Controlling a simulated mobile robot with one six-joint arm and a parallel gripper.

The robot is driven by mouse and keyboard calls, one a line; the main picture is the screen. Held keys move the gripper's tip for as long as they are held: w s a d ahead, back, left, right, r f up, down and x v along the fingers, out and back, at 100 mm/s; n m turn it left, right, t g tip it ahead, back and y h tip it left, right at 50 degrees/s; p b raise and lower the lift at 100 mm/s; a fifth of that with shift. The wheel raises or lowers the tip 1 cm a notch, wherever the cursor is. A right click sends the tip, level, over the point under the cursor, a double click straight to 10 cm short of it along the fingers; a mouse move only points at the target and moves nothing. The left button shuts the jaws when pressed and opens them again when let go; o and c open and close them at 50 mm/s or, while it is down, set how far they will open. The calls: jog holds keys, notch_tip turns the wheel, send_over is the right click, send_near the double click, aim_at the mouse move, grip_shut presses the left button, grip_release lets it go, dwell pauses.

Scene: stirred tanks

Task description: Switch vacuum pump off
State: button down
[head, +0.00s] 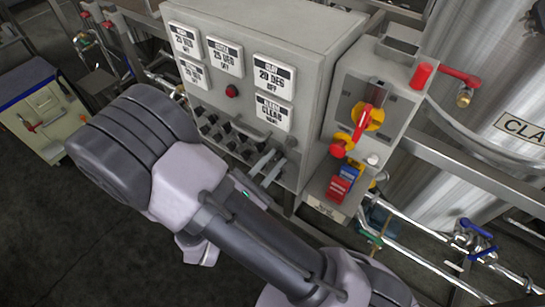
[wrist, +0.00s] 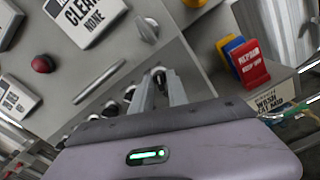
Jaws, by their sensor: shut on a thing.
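A grey control cabinet (head: 300,95) carries rows of small dark switch knobs (head: 215,132) below its labelled displays. I cannot read which switch is the vacuum pump's. My gripper (head: 277,158) reaches the lower right part of this panel, its two silver fingers pointing at the face. In the wrist view, the gripper (wrist: 160,84) has its fingers close together on a switch knob (wrist: 158,71), and they partly hide it. Several other knobs (wrist: 112,107) sit in a line to the left. The knob's exact setting is too small to tell.
A side box with a red and yellow rotary handle (head: 368,117) stands right of the panel. A red lamp (head: 232,91) is on the panel. Pipes and valves (head: 470,238) run at lower right.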

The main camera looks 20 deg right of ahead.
jog(key=n+p, duration=0.1)
jog(key=p, duration=0.1)
jog(key=n+p, duration=0.4)
jog(key=shift+r, duration=0.25)
jog(key=n+p, duration=0.4)
jog(key=n, duration=0.1)
jog(key=shift+f, duration=0.2)
jog(key=shift+n, duration=0.4)
jog(key=c, duration=1.5)
grip_release()
jog(key=p+v, duration=0.1)
jog(key=v, duration=1.6)
jog(key=shift+s+a+p, duration=0.15)
jog(key=shift+p, duration=0.25)
